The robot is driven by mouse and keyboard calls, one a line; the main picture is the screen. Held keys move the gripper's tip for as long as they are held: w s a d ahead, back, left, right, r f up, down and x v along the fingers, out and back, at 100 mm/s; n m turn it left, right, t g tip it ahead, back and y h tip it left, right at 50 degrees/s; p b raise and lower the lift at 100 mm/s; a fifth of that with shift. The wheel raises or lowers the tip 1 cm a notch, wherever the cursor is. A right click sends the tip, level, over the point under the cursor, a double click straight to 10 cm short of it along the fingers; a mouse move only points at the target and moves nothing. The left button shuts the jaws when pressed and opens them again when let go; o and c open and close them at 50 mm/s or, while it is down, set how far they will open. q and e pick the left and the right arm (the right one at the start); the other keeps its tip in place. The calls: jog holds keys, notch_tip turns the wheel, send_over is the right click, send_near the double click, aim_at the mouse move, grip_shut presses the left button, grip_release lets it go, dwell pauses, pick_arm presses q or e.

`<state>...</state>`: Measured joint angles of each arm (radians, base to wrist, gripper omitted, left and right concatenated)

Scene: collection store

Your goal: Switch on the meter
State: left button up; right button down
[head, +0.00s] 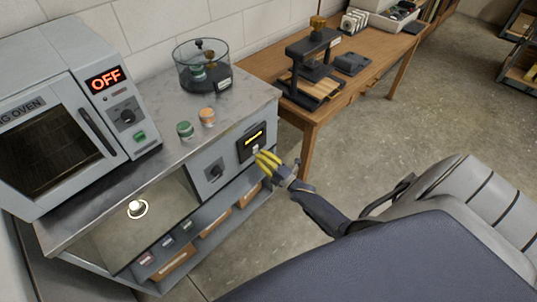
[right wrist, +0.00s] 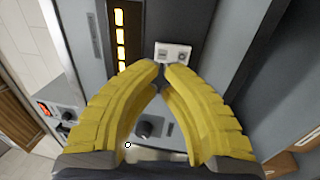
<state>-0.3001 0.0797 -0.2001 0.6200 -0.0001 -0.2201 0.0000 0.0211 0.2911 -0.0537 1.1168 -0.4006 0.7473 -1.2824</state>
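The meter (head: 246,146) is a black panel on the front of the grey cabinet, with a lit yellow display. In the right wrist view its lit segments (right wrist: 120,40) show at the upper left. A small white switch plate (right wrist: 173,53) sits beside the display, just past my fingertips. My right gripper (head: 260,158) is in front of the meter's lower part, and its yellow fingers (right wrist: 161,68) curve together with their tips almost meeting and nothing between them. Whether the tips touch the switch plate I cannot tell. My left gripper is not in view.
A dark knob (head: 215,171) is left of the meter. On the cabinet top (head: 160,180) stand an oven (head: 60,120) reading OFF, a glass bowl (head: 202,70) and two small jars. A wooden table (head: 262,65) with a press stands behind. A grey chair (head: 460,200) is at right.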

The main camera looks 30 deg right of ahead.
aim_at(251, 147)
jog(key=shift+x, duration=1.3)
jog(key=shift+w+a+r, duration=0.1)
jog(key=shift+w+r, duration=0.2)
jog(key=shift+w, duration=0.3)
jog(key=shift+r, duration=0.1)
jog(key=shift+w+r, duration=0.25)
jog(key=shift+s, duration=0.1)
jog(key=r+v, duration=0.1)
jog(key=v, duration=1.3)
jog(key=shift+r, duration=0.75)
jog(key=shift+s, duration=0.15)
